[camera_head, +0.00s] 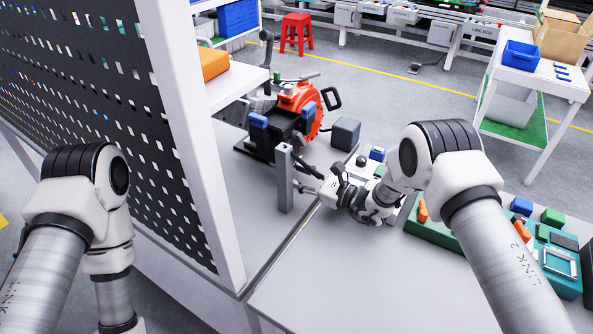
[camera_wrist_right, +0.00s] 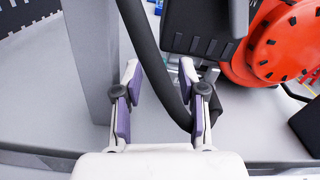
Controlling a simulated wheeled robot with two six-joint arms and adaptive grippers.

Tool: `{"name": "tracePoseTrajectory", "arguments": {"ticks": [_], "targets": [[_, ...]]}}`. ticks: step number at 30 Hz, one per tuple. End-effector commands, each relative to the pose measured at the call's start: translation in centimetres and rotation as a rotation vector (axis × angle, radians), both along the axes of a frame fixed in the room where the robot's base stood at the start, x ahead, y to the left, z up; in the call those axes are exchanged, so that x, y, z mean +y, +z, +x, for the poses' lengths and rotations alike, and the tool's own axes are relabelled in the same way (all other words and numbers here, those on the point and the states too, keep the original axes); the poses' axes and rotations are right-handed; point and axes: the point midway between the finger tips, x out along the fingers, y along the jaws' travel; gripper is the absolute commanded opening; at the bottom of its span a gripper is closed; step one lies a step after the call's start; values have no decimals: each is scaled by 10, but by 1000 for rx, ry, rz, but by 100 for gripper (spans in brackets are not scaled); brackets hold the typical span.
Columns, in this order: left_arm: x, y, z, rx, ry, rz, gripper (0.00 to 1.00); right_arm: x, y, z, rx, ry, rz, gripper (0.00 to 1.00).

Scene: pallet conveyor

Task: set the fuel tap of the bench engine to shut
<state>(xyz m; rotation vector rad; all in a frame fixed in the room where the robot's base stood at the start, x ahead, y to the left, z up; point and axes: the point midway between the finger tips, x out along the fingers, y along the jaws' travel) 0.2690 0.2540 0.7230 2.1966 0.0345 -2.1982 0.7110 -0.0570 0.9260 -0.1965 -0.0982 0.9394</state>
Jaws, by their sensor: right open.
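The bench engine, with a red-orange round housing (camera_head: 303,100) and black parts, stands on the grey bench. The housing also shows at the upper right of the right wrist view (camera_wrist_right: 285,40). I cannot make out the fuel tap or its setting for sure. My left gripper is out of view.
The post also stands left of the fingers in the wrist view (camera_wrist_right: 93,55). A dark grey box (camera_head: 345,134) sits right of the engine. A perforated panel (camera_head: 110,100) borders the left. A green tray (camera_head: 435,230) lies at right. The front bench top is clear.

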Motion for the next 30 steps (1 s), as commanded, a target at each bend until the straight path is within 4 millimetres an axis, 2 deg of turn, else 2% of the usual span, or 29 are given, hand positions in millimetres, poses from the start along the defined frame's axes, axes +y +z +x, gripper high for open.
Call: {"name": "tracePoseTrajectory", "arguments": {"ticks": [3, 10, 11, 12, 14, 21, 27, 30], "targets": [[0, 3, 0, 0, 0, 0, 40, 9, 0, 6, 0, 1, 1, 41], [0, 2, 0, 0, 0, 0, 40, 11, 0, 7, 1, 0, 1, 41], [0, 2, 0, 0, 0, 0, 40, 11, 0, 7, 1, 0, 1, 34], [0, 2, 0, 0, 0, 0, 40, 11, 0, 7, 1, 0, 1, 19], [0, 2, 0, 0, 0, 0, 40, 10, 0, 7, 1, 0, 1, 0], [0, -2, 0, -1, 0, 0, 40, 11, -2, 7, -13, 0, -9, 0], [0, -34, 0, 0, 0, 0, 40, 15, -11, 2, -191, 0, -136, 0], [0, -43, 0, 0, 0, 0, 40, 17, -10, -1, -272, 0, -196, 0]]}}
